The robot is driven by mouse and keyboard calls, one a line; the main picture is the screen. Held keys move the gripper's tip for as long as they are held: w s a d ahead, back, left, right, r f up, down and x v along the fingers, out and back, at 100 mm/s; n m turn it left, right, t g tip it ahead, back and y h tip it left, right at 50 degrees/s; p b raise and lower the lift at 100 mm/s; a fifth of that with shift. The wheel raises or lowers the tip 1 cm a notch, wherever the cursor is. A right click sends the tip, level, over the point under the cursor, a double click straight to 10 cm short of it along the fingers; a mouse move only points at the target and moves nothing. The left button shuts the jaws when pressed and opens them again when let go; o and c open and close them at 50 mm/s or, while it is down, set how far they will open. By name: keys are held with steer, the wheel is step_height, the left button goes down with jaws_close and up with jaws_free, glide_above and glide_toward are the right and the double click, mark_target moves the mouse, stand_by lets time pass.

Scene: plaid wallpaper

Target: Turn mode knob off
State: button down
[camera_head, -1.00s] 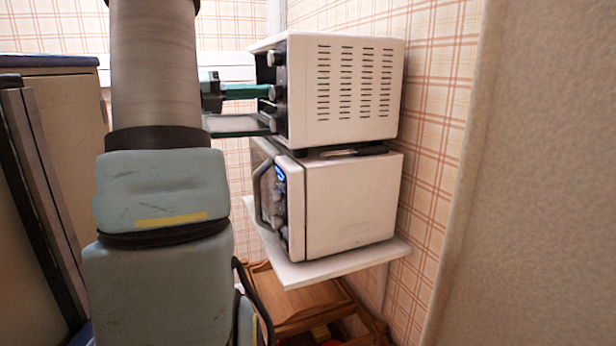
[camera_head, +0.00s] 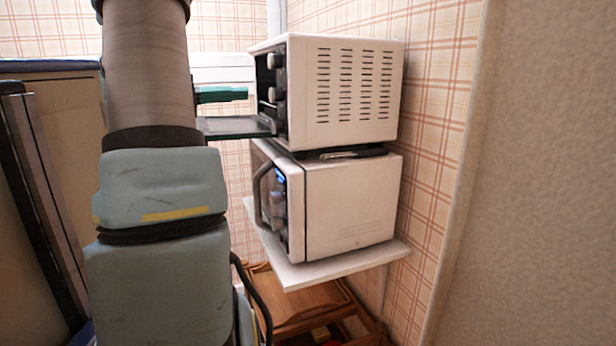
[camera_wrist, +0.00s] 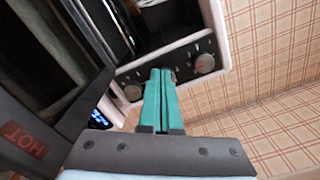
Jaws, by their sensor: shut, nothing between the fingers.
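The white toaster oven (camera_head: 340,95) stands on top of the microwave, its front facing left, with its control knobs down the near front edge. The upper knob (camera_head: 274,60) and the middle knob (camera_head: 272,94) show in the head view. In the wrist view the panel has a knob (camera_wrist: 205,63) on the right and another knob (camera_wrist: 133,93) on the left. The middle one is mostly hidden behind my fingers. My gripper (camera_head: 246,93) is shut and empty, its green fingers pointing at the middle knob with a small gap. It also shows in the wrist view (camera_wrist: 161,72). Which knob is the mode knob I cannot tell.
The oven's glass door (camera_head: 235,126) is folded down below my fingers. The microwave (camera_head: 345,205) sits beneath on a white shelf (camera_head: 325,267). A wooden rack (camera_head: 305,300) stands under it. Plaid wall lies behind and right.

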mark_target(275, 94)
steer(key=shift+s+a, duration=0.25)
steer(key=shift+a, duration=0.25)
steer(key=shift+w+d+r+b, duration=0.15)
steer(key=shift+d+r+b, duration=0.3)
steer(key=shift+d, duration=0.6)
steer(key=shift+w+d+r+b, duration=0.25)
steer(key=shift+d+b, duration=0.4)
steer(key=shift+d, duration=0.35)
steer(key=shift+w+d+r+b, duration=0.1)
steer(key=shift+d+r+b, duration=0.35)
steer(key=shift+d, duration=0.6)
steer(key=shift+s+f, duration=0.15)
steer(key=shift+f, duration=0.2)
